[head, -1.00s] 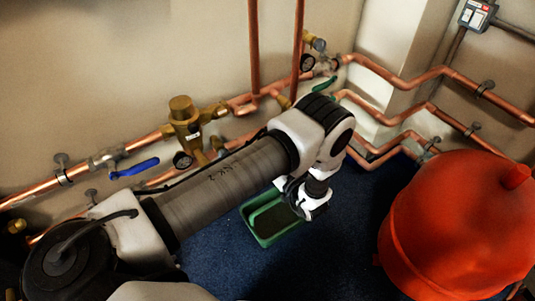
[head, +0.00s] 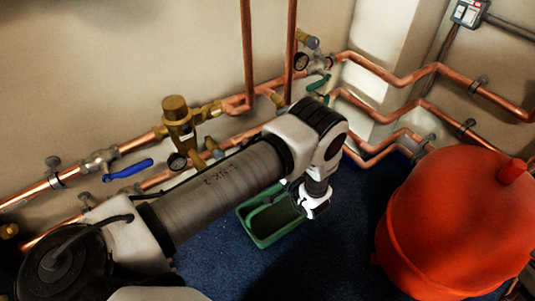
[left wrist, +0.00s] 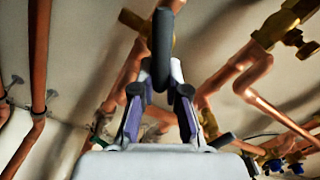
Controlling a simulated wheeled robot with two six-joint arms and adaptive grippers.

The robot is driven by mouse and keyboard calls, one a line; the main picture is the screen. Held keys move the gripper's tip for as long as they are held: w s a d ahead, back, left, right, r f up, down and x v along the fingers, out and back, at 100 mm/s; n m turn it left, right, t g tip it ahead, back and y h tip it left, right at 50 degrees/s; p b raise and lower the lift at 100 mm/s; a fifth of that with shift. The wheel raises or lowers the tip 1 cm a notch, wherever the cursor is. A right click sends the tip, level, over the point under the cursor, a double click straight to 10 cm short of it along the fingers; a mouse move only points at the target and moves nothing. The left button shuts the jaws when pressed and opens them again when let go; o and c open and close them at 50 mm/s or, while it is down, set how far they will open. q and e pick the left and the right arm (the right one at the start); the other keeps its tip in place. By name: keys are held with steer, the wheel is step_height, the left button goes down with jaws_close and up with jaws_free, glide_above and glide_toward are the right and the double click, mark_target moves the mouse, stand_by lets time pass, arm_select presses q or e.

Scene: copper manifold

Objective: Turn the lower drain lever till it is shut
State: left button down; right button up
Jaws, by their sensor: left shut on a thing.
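My left gripper (left wrist: 161,80) shows in the left wrist view, its two fingers closed on a dark, rounded lever handle (left wrist: 162,40). The handle stands upright between the fingertips and reaches toward the top of that view. I take it as the lower drain lever; its valve body is hard to make out. In the head view my left arm comes in from the left and bends down over the green tray. The fingertips and the held lever are hidden there. My right gripper is in neither view.
Copper pipes (head: 385,72) run along both walls. A brass valve (head: 178,122), a blue lever (head: 128,169) and a green lever (head: 319,84) sit on the pipework. A green tray (head: 255,240) lies on the blue floor. A big red tank (head: 440,225) stands at right.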

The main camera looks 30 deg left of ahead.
arm_select(q)
steer(key=m, duration=0.1)
steer(key=f+m, duration=0.1)
steer(key=m, duration=0.1)
steer(key=shift+w+m+b, duration=0.15)
steer(key=shift+m+b, duration=0.15)
steer(key=shift+b, duration=0.05)
steer(key=shift+f+m, duration=0.2)
steer(key=shift+m, duration=1.2)
steer(key=c, duration=1.2)
jaws_free()
steer(key=shift+f, duration=0.1)
step_height(320, 180, up, 10)
steer(key=shift+r, duration=0.1)
